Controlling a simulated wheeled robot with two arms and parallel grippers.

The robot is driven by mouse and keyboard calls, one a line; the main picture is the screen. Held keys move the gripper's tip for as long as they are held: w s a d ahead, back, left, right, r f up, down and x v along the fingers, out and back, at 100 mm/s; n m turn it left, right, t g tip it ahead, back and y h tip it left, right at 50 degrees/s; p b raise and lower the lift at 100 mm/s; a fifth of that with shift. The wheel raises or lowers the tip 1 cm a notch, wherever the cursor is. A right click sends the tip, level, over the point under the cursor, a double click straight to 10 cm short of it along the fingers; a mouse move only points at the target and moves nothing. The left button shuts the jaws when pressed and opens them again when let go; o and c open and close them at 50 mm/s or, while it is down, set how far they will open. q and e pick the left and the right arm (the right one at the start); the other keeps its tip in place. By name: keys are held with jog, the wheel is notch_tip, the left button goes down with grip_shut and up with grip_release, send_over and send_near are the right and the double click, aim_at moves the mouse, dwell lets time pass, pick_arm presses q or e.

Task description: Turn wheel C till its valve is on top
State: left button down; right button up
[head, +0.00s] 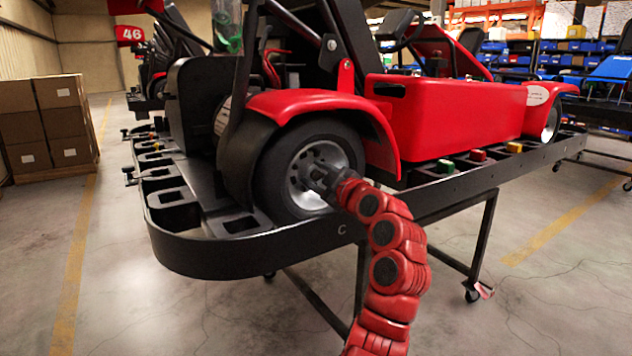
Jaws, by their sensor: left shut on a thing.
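Wheel C (299,165) is a black tyre on a grey metal rim, under the red rear fender of the kart, above the letter C on the black stand edge. My left gripper (320,182) is at the lower right part of the rim, near the hub, and is shut on the wheel. Its fingers and my red arm hide that part of the rim. I cannot make out the valve. My right gripper is not in view.
The red kart (445,112) sits on a black stand (225,258) with legs on casters. Small green, red and yellow blocks (446,166) lie on its edge. Boxes (50,122) are stacked at the left. The floor in front is clear.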

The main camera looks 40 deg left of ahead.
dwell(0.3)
pick_arm(q)
jog(key=c, duration=0.7)
grip_release()
jog(key=shift+o, duration=0.2)
jog(key=shift+s+d, duration=0.15)
jog(key=shift+d, duration=0.2)
jog(key=p+v, duration=0.4)
jog(key=v, duration=1.2)
jog(key=shift+s+d, duration=0.15)
jog(key=shift+d, duration=0.15)
jog(key=shift+f, duration=0.1)
